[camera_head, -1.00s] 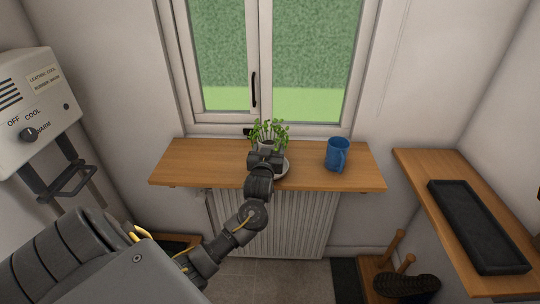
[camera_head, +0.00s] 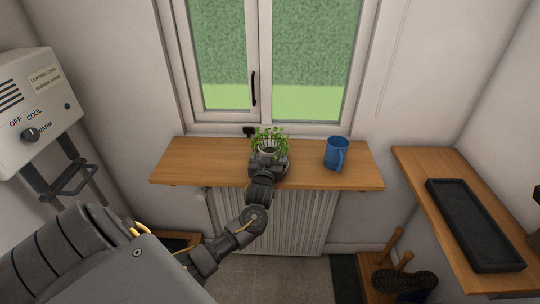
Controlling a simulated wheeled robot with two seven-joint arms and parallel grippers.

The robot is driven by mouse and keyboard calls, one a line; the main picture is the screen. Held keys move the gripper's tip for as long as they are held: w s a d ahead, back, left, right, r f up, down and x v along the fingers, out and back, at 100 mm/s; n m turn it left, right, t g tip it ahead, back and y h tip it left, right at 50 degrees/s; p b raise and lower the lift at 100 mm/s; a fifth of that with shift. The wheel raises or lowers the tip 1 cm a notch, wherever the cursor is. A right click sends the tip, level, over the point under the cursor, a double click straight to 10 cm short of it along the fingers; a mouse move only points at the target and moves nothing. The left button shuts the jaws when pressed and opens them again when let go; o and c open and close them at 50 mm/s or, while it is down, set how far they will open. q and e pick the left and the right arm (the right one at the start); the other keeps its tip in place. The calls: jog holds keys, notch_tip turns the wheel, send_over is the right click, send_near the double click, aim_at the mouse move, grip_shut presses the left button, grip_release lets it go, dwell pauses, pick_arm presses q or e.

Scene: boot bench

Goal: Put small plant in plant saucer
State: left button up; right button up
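The small plant (camera_head: 270,141), green leaves in a pale pot, is over the middle of the wooden window shelf. My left gripper (camera_head: 268,158) reaches it from the near side, with its fingers at the pot's sides, and appears shut on it. The gripper hides the pot's lower part, so I cannot tell whether the pot is raised or resting on something. The plant saucer is almost wholly hidden behind the gripper.
A blue mug (camera_head: 336,153) stands on the wooden shelf (camera_head: 205,161) to the right of the plant. The window is close behind. The shelf's left part is clear. A dark tray (camera_head: 474,226) lies on the right-hand bench, with a boot (camera_head: 405,282) below.

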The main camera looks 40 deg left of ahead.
pick_arm(q)
jog(key=shift+o, duration=0.2)
jog(key=shift+r, duration=0.2)
jog(key=shift+s+d+f, duration=0.1)
jog(key=shift+s+d, duration=0.05)
jog(key=b+v, duration=0.2)
jog(key=v, duration=0.9)
jog(key=shift+s+d, duration=0.2)
jog(key=shift+s, duration=0.1)
